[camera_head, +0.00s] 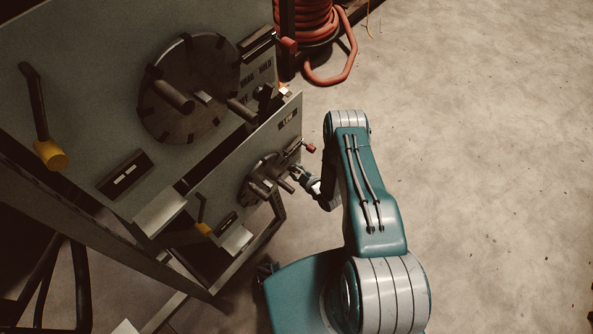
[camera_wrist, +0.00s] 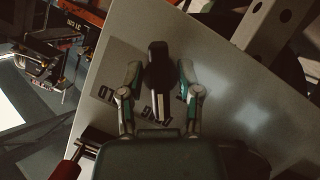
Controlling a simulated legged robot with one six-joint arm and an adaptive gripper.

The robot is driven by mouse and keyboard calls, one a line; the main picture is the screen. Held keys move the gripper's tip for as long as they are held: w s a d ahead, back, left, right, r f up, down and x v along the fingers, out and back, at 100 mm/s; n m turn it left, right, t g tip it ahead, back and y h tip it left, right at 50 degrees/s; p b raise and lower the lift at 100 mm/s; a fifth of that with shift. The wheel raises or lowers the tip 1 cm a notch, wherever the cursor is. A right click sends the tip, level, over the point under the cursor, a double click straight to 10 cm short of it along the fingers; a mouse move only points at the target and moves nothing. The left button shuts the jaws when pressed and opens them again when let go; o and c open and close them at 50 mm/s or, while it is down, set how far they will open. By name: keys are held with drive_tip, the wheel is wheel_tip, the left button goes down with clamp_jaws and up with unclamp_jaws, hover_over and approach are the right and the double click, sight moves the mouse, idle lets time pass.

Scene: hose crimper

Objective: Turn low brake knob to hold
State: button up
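In the wrist view, a black knob (camera_wrist: 158,66) with a pale line along it stands out from a light grey panel (camera_wrist: 228,115). My gripper (camera_wrist: 158,78) is open, with one finger on each side of the knob and a visible gap on both sides. In the head view, my gripper (camera_head: 301,176) is at the right side of the lower panel, close to a small round plate (camera_head: 262,180) with pegs. I cannot clearly pick out the knob there.
A red-tipped lever (camera_head: 310,148) is just above my gripper, and a red handle shows in the wrist view (camera_wrist: 67,167). A larger wheel (camera_head: 187,125) is on the upper panel. A red hose coil (camera_head: 318,22) lies behind. Open floor (camera_head: 500,170) fills the right.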

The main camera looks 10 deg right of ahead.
drive_tip(key=shift+a, duration=0.1)
clamp_jaws()
drive_tip(key=m+g+y, duration=0.1)
drive_tip(key=m, duration=0.1)
drive_tip(key=m+g+y, duration=0.1)
drive_tip(key=m, duration=0.1)
drive_tip(key=shift+w+r, duration=0.1)
drive_tip(key=m+g+y, duration=0.1)
drive_tip(key=m+y, duration=0.1)
drive_tip(key=m, duration=0.2)
drive_tip(key=shift+w+y, duration=0.1)
drive_tip(key=shift+y, duration=0.2)
idle(0.6)
drive_tip(key=o, duration=0.6)
unclamp_jaws()
drive_tip(key=shift+c, duration=0.2)
